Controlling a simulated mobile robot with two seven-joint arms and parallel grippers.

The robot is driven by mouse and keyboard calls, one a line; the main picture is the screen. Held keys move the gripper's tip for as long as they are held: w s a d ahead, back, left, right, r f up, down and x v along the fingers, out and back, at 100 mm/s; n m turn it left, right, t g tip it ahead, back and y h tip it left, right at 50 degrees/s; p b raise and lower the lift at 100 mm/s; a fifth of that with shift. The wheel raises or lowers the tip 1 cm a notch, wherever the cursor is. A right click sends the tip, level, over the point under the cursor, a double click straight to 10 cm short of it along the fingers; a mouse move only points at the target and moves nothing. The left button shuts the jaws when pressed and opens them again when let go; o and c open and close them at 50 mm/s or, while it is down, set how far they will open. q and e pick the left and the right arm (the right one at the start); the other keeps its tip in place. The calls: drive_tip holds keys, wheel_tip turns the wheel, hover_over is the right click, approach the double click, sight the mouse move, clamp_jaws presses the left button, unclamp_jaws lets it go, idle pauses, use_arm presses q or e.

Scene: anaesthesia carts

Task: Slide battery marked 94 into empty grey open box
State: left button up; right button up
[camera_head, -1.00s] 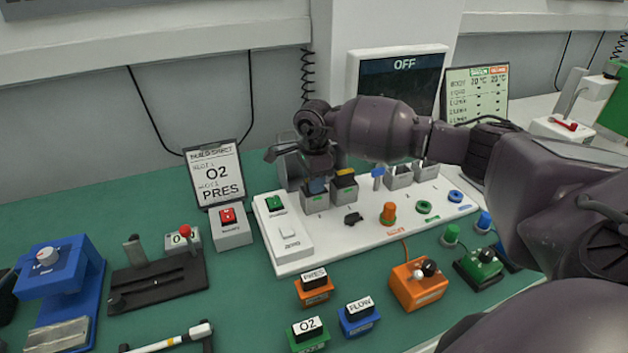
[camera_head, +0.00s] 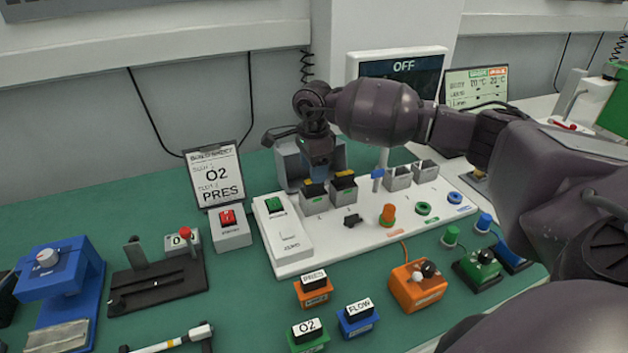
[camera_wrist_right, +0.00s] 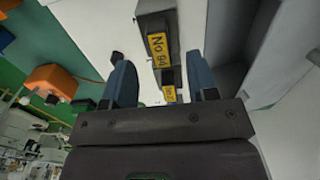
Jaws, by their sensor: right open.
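The battery marked 94 (camera_wrist_right: 158,44) is a dark block with a yellow label. It sits in the leftmost grey box (camera_head: 314,203) on the white panel, its dark top showing above the rim. My right gripper (camera_head: 320,172) is open just above it, and its two blue fingers (camera_wrist_right: 163,85) are apart with nothing between them. A second yellow-labelled battery (camera_head: 344,178) stands in the grey box (camera_head: 344,195) beside it; its number is too small to read for sure. How deep the 94 battery sits is hard to tell.
Two more grey boxes (camera_head: 398,180) on the panel look open and empty. The white panel (camera_head: 300,265) also carries a black knob, an orange knob (camera_head: 388,214) and coloured rings. Labelled modules lie on the green mat in front.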

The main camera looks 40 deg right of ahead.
wheel_tip(320, 180, up, 5)
drive_tip(key=shift+r, duration=0.15)
use_arm(q)
drive_tip(key=shift+s+a+f, duration=0.1)
drive_tip(key=shift+s+f, duration=0.25)
drive_tip(key=shift+s, duration=0.2)
use_arm(e)
drive_tip(key=shift+r, duration=0.4)
drive_tip(key=shift+r, duration=0.1)
